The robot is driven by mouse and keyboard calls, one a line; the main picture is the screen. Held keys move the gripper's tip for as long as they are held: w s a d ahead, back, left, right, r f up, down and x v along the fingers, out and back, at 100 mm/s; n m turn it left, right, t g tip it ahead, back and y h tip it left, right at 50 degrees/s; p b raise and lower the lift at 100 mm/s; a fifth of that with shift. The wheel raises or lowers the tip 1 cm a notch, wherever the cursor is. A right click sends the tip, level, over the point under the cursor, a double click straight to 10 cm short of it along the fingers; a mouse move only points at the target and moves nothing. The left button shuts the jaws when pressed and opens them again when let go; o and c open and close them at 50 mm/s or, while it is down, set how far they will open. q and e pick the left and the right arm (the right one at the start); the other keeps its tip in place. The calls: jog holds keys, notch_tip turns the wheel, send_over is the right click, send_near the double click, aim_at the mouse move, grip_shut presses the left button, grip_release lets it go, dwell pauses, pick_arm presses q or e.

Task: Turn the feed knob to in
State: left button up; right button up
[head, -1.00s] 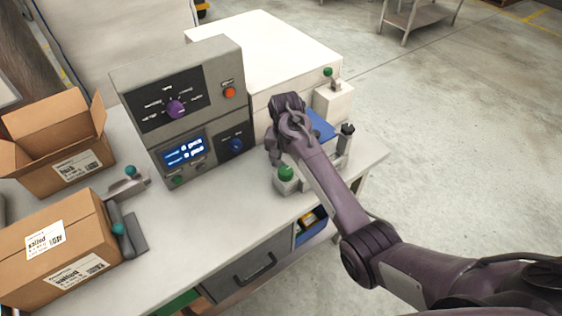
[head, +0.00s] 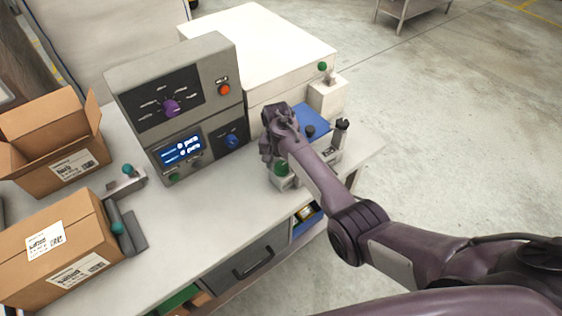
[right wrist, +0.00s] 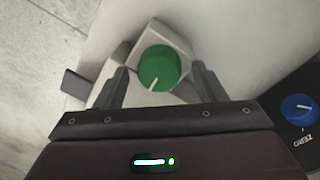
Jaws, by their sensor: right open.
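A green round knob (right wrist: 158,68) with a white pointer line sits on a pale block in the right wrist view. It also shows in the head view (head: 281,168), partly covered by my right gripper (head: 274,158). In the right wrist view the two fingers stand apart, one on each side of the green knob, with nothing held; I cannot tell whether they touch it. No readable label marks it as the feed knob. A blue knob (head: 232,141) and a purple knob (head: 171,108) are on the grey console (head: 205,60). My left gripper is not in view.
A white box-shaped machine (head: 262,45) stands behind the console. A blue plate (head: 313,119) and a dark upright post (head: 341,130) are right of my gripper. Two cardboard boxes (head: 75,240) stand at the left. The bench front (head: 205,215) is clear.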

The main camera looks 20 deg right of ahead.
jog(key=shift+c, duration=0.2)
jog(key=c, duration=0.9)
jog(key=shift+c, duration=0.2)
